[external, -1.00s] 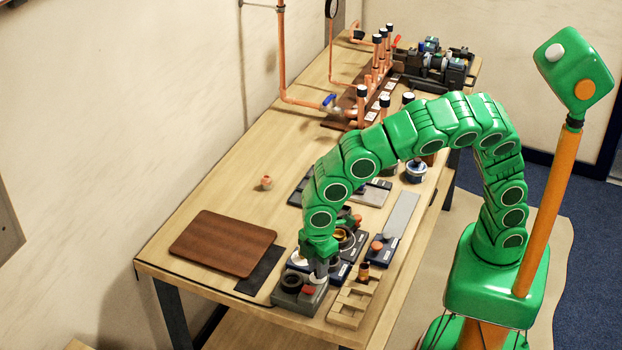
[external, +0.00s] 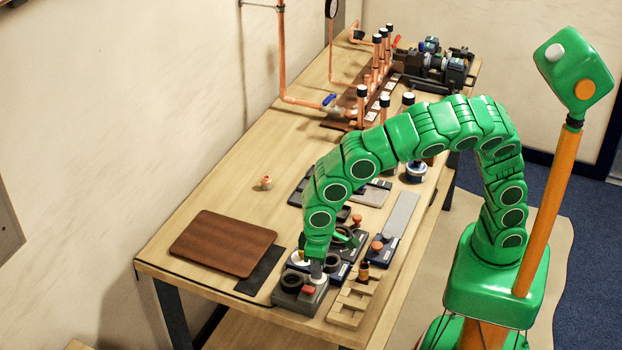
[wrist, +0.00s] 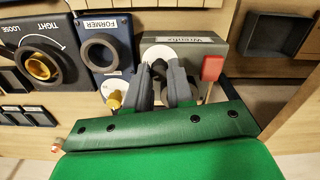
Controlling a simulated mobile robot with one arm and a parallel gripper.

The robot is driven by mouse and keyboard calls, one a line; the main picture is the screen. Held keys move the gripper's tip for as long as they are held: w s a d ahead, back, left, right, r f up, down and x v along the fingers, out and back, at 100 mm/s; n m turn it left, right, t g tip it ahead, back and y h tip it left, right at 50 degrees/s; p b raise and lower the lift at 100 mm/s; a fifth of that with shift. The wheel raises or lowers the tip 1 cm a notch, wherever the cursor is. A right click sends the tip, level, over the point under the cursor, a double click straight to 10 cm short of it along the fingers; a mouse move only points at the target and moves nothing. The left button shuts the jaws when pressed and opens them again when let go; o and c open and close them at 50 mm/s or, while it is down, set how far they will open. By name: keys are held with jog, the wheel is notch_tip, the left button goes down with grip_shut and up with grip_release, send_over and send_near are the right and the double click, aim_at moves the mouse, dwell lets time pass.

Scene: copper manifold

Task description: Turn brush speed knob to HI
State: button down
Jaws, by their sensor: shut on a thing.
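The brush speed knob appears as a small dark knob (wrist: 158,68) on a white round dial in the wrist view. It is on top of a grey box (wrist: 215,46) with a label too blurred to read surely. My gripper (wrist: 166,82) is shut on the knob, one dark finger on each side. The fingers hide much of the dial, and no HI mark can be made out. In the external view my gripper (external: 317,268) points down onto the grey box (external: 297,300) at the near end of the bench.
A red paddle (wrist: 212,68) stands close right of my fingers. To the left are a FORMER block (wrist: 100,53) and a TIGHT/LOOSE dial with a yellow-centred ring (wrist: 40,66). A wooden slotted block (external: 350,303) sits right of the box; a brown board (external: 222,243) lies left.

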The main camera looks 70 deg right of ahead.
jog(key=shift+m, duration=2)
jog(key=c, duration=1)
grip_release()
jog(key=shift+r, duration=0.1)
notch_tip(320, 180, up, 8)
jog(key=shift+f, duration=0.15)
